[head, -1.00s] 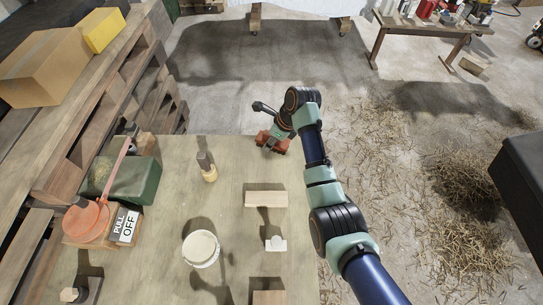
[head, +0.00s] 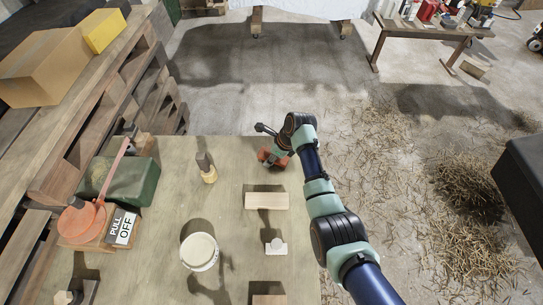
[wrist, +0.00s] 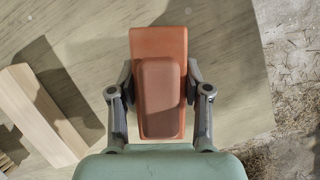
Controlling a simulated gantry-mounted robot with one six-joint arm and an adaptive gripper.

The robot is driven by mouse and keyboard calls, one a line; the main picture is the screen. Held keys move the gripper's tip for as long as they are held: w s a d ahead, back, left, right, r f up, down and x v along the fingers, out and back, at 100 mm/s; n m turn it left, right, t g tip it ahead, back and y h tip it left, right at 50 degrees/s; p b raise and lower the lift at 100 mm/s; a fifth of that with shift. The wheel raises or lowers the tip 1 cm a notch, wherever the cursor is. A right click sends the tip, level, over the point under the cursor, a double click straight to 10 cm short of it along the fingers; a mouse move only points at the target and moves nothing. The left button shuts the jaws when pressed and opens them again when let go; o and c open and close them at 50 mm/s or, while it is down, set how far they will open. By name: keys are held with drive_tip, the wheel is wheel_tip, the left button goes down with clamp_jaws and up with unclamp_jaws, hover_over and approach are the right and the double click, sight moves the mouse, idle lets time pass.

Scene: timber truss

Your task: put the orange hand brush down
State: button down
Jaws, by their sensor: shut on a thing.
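The orange hand brush (wrist: 162,42) is in my gripper (wrist: 160,78), with one finger closed on each side of it in the wrist view. In the head view the brush (head: 266,156) shows small and partly hidden under my gripper (head: 273,157), at the far right corner of the table (head: 235,235). The brush has a broad orange body with a narrower raised part facing the wrist camera. Its underside is hidden. I cannot tell whether it touches the tabletop or hangs just above it.
A pale wooden block (head: 266,200) lies nearby on the table, and a wooden-handled tool (head: 206,168) stands to the left. A white tub (head: 199,251), a small white piece (head: 276,247) and a green box (head: 135,180) are further off. The table's right edge drops to the straw-strewn floor.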

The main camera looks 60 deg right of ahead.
drive_tip(key=shift+f, duration=0.2)
drive_tip(key=c, duration=0.5)
unclamp_jaws()
drive_tip(key=shift+r, duration=0.25)
drive_tip(key=p+v, duration=0.2)
drive_tip(key=v, duration=1)
drive_tip(key=shift+r+p, duration=0.15)
drive_tip(key=shift+p, duration=0.2)
